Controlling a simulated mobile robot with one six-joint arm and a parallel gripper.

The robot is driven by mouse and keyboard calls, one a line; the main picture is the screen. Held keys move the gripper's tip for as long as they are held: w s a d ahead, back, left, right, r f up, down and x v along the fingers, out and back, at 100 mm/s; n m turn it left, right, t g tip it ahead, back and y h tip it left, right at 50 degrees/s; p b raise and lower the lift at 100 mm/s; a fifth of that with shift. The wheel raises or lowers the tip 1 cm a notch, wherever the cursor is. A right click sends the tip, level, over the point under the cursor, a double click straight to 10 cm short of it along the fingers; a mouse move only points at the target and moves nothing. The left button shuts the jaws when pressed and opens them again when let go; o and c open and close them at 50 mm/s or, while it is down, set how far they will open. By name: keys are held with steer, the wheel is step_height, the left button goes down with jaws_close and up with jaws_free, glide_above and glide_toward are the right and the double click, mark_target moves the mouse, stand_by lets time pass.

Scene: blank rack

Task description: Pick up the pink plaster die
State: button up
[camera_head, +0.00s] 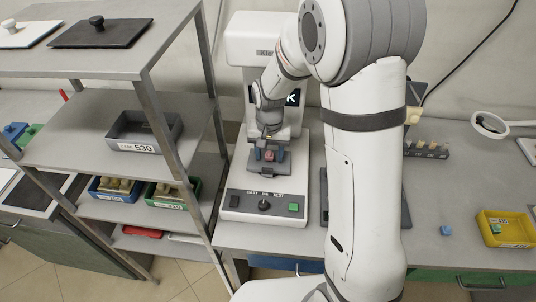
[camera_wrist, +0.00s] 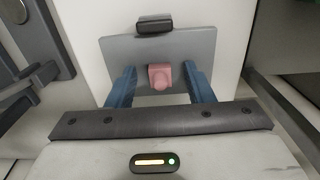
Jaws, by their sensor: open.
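The pink plaster die (camera_head: 269,155) sits on the grey plate of the white test machine, in the middle of the head view. In the wrist view the pink die (camera_wrist: 160,76) lies on the grey plate (camera_wrist: 196,50), between and a little beyond the two blue fingers. My gripper (camera_wrist: 158,88) is open, with a finger on either side and clear space between each finger and the die. In the head view my gripper (camera_head: 268,153) is at the machine's plate, small and partly covering it. I cannot tell its exact height above the plate.
The white test machine (camera_head: 240,205) has a knob and a green button on its front panel. A metal shelf rack (camera_head: 150,92) stands close on the left, holding a grey bin (camera_head: 118,142). A yellow bin (camera_head: 507,238) and a blue cube (camera_head: 446,231) are on the right bench.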

steer(key=shift+f, duration=0.1)
jaws_close()
stand_by(0.4)
